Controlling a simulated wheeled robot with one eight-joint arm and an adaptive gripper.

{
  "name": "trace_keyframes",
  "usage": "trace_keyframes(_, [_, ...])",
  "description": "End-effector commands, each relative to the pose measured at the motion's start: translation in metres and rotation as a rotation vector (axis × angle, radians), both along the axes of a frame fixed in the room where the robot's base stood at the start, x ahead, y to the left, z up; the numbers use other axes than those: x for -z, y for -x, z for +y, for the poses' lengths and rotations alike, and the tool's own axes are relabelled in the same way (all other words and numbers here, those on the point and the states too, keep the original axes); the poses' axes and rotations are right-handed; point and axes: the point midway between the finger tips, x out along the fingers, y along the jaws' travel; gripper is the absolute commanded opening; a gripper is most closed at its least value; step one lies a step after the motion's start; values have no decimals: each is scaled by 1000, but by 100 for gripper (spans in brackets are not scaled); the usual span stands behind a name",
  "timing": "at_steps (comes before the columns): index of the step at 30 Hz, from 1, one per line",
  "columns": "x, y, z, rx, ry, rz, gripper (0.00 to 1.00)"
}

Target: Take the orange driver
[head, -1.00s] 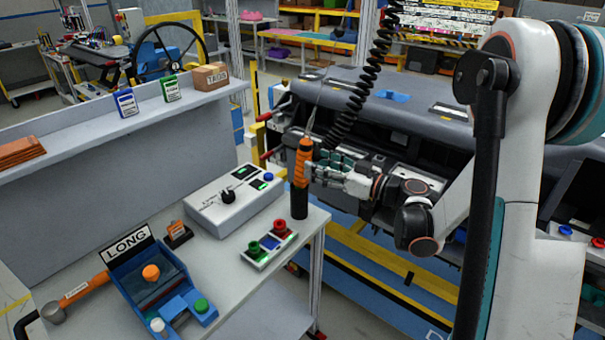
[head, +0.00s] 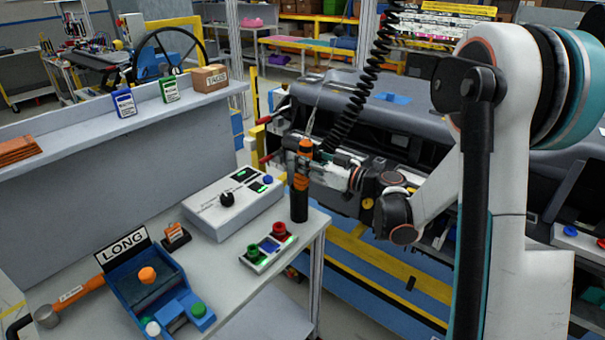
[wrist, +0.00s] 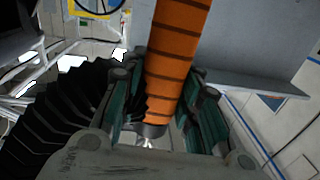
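The orange driver (head: 303,173) stands upright, with an orange ribbed grip above and a black lower part. It hangs by the right edge of the workbench (head: 215,262), under a black coiled cord. My gripper (head: 306,165) reaches it from the right, at the height of the orange grip. In the wrist view the orange driver (wrist: 175,60) runs between the two teal-padded fingers of my gripper (wrist: 160,85). The fingers are spread on either side of it, with a gap visible at the left. Contact on the right side is unclear.
A white control box (head: 233,205) and a small panel with green and red buttons (head: 268,252) stand on the bench near the driver. A blue fixture marked LONG (head: 150,290) is at the front left. The black coiled cord (head: 345,120) rises close to my gripper.

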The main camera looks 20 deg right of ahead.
Motion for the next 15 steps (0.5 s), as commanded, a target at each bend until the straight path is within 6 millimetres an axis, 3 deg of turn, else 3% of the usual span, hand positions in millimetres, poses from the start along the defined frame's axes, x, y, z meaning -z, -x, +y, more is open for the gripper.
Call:
trace_keyframes(1, [0,0,0,0,0,0,9])
trace_keyframes(3, [0,0,0,0,0,0,0])
trace_keyframes(15, [-5,0,-1,0,0,0,0])
